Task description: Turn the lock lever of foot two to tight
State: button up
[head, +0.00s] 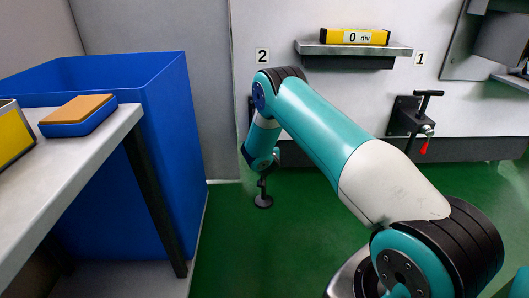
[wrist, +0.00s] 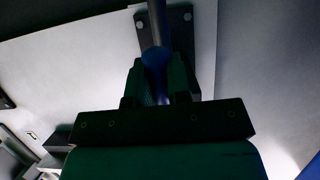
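Foot two is under the label 2 (head: 262,55) on the machine's front. My arm hides most of it in the head view; its round dark foot pad (head: 263,202) shows just above the green floor. My gripper (wrist: 160,78) is at foot two. In the wrist view its dark fingers stand on either side of a dark bluish rod (wrist: 158,25), in front of a bolted dark plate (wrist: 180,22). I cannot tell whether the fingers press on the rod. The lock lever of foot two cannot be made out.
Foot one, with a red lever (head: 424,148) hanging down, is on the right below label 1 (head: 421,59). A yellow level reading 0 div (head: 354,37) lies on a shelf (head: 349,62). A blue bin (head: 165,150) and a table (head: 60,165) stand left. Green floor between is clear.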

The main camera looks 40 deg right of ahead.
jog(key=o, duration=0.4)
jog(key=shift+s, duration=0.1)
jog(key=p+v, duration=0.4)
jog(key=v, duration=1.3)
jog(key=shift+s+a+p, duration=0.1)
jog(key=shift+p, duration=0.25)
jog(key=shift+r, duration=0.15)
